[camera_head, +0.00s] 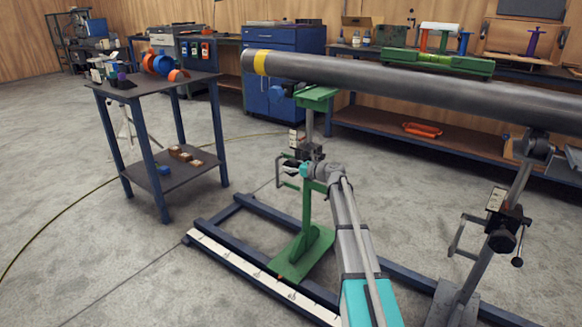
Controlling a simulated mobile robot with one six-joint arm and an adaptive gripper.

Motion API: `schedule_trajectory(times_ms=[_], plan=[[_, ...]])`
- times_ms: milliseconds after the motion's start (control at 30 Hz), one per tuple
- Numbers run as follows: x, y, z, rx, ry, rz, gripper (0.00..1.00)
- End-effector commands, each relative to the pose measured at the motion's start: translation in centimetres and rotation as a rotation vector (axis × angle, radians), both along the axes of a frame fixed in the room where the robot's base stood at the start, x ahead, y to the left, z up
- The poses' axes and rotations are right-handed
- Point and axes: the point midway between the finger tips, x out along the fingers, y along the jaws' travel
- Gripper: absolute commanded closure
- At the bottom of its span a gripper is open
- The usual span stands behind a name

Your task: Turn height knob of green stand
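The green stand (308,215) stands upright in the middle, with a green base plate (296,260) on the floor rails and a green head (316,97) under the pipe (400,83). A dark clamp block with a small light label (294,138) sits halfway up its post. A bent handle (285,182) sticks out to the left below the block. My gripper (298,166) is at the post just below the clamp block, overlapping this area. The height knob cannot be made out clearly behind it. The fingers are too small to tell open from shut, or touching from apart.
A grey stand (480,250) with a dark knob (502,240) holds the pipe at the right. Blue floor rails (255,209) run under both stands. A blue-legged table (142,88) with parts stands at the left. The floor between table and rails is mostly clear.

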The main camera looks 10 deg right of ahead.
Motion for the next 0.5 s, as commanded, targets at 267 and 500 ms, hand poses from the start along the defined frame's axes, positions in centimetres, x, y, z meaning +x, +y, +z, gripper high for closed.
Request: schedule_trajectory(times_ms=[267,500], plan=[[0.0,-0.06,0.0,0.0,0.0,-0.001,0.26],[-0.02,-0.05,-0.13,0.008,-0.01,-0.001,0.26]])
